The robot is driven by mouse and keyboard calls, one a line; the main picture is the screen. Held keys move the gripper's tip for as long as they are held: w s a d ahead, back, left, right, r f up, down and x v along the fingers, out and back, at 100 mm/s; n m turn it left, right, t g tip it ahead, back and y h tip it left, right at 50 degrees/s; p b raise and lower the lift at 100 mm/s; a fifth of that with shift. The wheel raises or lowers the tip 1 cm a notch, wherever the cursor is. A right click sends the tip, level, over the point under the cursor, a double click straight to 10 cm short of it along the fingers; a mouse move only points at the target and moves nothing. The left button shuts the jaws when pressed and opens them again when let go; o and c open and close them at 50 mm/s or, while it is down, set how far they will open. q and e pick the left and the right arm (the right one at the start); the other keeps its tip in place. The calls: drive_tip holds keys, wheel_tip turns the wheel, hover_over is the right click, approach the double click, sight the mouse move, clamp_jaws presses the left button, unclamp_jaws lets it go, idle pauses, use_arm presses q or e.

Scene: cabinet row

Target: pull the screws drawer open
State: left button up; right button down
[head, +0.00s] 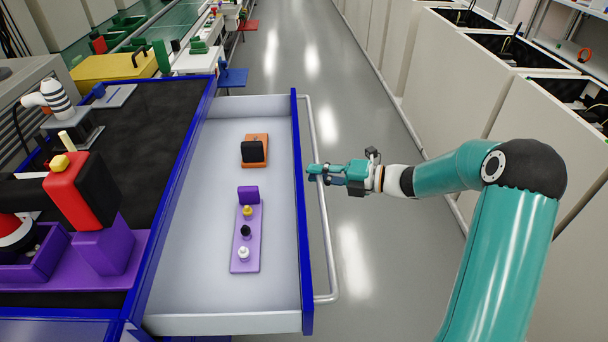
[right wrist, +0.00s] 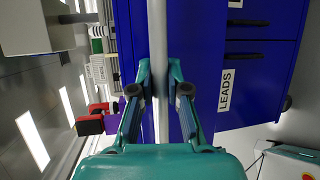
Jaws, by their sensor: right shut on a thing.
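A drawer (head: 175,245) with a blue front (head: 303,240) stands pulled out from the blue-edged cabinet, its light grey inside showing. No label on it can be read. A long metal bar handle (head: 327,240) runs along its front; the bar also shows upright in the right wrist view (right wrist: 158,30). My right gripper (head: 314,170) is at the bar, a little beyond its middle. In the right wrist view my right gripper's fingers (right wrist: 160,82) stand on both sides of the bar, shut on it. My left gripper is not in view.
The drawer holds a purple strip (head: 240,264) with small yellow, black and white pieces and an orange block (head: 256,160). A LEADS label (right wrist: 229,88) marks a neighbouring blue front. Grey aisle floor (head: 365,250) lies clear between the drawer and the pale cabinets (head: 450,90).

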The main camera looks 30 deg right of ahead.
drive_tip(key=shift+f, duration=0.2)
drive_tip(key=c, duration=1.1)
unclamp_jaws()
drive_tip(key=shift+c, duration=0.2)
drive_tip(key=shift+r, duration=0.1)
drive_tip(key=shift+s+d, duration=0.1)
drive_tip(key=shift+d, duration=0.1)
drive_tip(key=v, duration=1.1)
drive_tip(key=shift+s+d, duration=0.2)
drive_tip(key=shift+s, duration=0.15)
